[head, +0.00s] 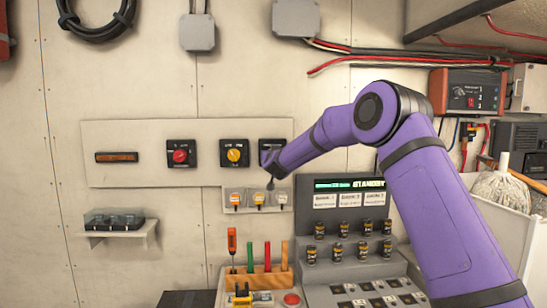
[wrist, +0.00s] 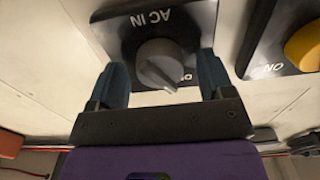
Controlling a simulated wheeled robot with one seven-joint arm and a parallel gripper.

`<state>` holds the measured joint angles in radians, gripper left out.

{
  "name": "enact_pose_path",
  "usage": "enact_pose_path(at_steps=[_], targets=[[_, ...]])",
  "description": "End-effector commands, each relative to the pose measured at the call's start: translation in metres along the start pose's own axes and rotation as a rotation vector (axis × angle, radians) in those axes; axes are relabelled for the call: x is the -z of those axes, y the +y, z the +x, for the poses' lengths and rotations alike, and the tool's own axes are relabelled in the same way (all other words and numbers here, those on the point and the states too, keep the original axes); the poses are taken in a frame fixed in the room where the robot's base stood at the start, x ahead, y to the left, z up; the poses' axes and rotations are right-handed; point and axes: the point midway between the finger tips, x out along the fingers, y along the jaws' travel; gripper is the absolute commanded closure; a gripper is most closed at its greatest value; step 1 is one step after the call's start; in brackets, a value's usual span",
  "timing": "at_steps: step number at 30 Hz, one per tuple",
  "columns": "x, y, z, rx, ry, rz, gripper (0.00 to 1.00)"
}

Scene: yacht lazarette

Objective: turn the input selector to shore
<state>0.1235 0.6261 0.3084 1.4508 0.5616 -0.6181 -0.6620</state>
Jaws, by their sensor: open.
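The input selector, labelled "AC IN" upside down, is a dark plate (wrist: 200,18) with a round grey knob (wrist: 160,57) in the wrist view. A ridge on the knob points toward the picture's lower right, beside partly hidden lettering. My gripper (wrist: 163,66) is open, with one dark finger on each side of the knob. I cannot tell whether either finger touches it. In the head view the selector's dark plate (head: 272,143) is mostly hidden behind my gripper (head: 268,164). No "shore" label is readable.
A yellow knob (head: 234,155) and a red knob (head: 180,156) are on the same pale panel (head: 110,138). Small orange-marked switches (head: 258,198) sit just below. A tool rack (head: 262,279) and a grey console (head: 360,258) stand lower down.

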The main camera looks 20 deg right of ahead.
Motion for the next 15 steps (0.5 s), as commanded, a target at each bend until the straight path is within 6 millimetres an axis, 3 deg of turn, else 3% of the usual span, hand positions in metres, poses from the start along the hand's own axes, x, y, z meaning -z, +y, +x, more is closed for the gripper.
enact_pose_path(at_steps=[7,13,15], targets=[[0.0001,0.0000,0.0005,0.000,0.000,0.000,0.26],[0.0001,0.0000,0.0004,0.000,0.000,0.000,0.72],[0.0001,0.0000,0.0003,0.000,0.000,0.000,0.74]])
